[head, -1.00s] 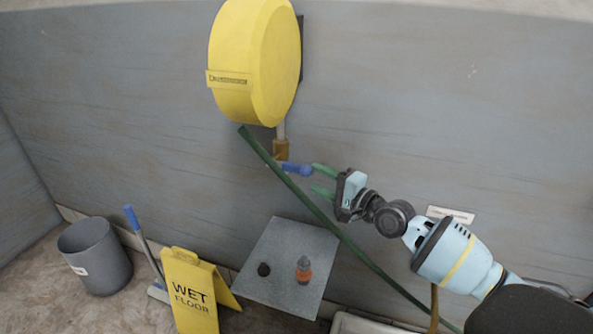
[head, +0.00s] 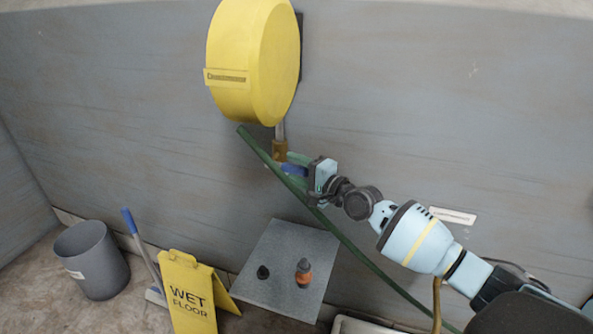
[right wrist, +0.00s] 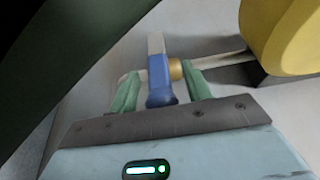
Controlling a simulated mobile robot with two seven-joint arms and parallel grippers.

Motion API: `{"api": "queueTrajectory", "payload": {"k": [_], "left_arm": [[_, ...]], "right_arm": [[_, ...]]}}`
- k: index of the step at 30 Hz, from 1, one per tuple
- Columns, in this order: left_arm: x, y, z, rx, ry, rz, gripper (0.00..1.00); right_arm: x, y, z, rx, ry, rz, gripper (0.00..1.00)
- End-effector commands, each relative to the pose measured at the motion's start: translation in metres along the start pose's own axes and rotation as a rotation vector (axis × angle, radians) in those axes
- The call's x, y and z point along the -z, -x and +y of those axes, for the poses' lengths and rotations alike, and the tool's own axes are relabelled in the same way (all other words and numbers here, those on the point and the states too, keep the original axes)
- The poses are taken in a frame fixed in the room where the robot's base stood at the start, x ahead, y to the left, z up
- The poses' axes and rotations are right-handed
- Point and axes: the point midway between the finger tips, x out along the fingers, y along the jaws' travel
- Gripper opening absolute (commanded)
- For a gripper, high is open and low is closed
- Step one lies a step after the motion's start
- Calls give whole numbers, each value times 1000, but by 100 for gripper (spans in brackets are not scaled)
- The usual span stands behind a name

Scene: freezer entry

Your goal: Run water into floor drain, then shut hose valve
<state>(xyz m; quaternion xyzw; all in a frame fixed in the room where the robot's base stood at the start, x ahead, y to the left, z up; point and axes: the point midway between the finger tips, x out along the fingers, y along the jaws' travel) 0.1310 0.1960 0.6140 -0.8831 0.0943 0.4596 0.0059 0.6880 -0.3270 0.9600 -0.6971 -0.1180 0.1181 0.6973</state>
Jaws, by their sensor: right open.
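The hose valve has a brass body (head: 280,150) under the yellow hose reel (head: 252,62) and a blue lever (head: 294,169). My right gripper (head: 296,170) is open at the lever. In the right wrist view the blue lever (right wrist: 159,78) stands between the two green fingers of the gripper (right wrist: 158,90), with gaps on both sides. The green hose (head: 345,238) hangs from the reel and runs down to the lower right, passing close to the gripper. The floor drain cannot be made out. My left gripper is not in view.
A grey shelf (head: 285,245) bears a dark round item (head: 263,272) and an orange-and-black bottle (head: 303,272). A yellow wet floor sign (head: 190,295), a blue-handled tool (head: 142,245) and a grey bin (head: 92,260) stand at left.

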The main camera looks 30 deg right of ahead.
Motion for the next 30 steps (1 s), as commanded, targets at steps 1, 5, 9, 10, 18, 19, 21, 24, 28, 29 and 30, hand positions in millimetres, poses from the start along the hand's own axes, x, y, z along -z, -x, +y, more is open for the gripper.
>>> {"api": "queueTrajectory", "payload": {"k": [1,5,9,10,18,19,21,24,28,29,30], "left_arm": [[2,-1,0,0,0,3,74],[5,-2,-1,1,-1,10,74],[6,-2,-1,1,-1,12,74],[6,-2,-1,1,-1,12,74],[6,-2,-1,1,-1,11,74],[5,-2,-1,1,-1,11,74],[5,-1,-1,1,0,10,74],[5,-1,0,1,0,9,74],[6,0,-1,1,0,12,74],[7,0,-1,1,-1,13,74],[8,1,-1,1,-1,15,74]], "right_arm": [[0,0,0,0,0,0,49],[0,0,0,0,0,0,49],[0,0,0,0,0,0,35],[0,0,0,0,0,0,31],[0,0,0,0,0,0,0],[0,0,0,0,0,0,0],[0,0,0,0,0,0,0],[0,-1,-1,-3,2,0,0],[2,-7,-3,-19,9,0,0],[3,-9,-5,-25,12,0,0],[4,-12,-6,-36,17,0,0]]}}
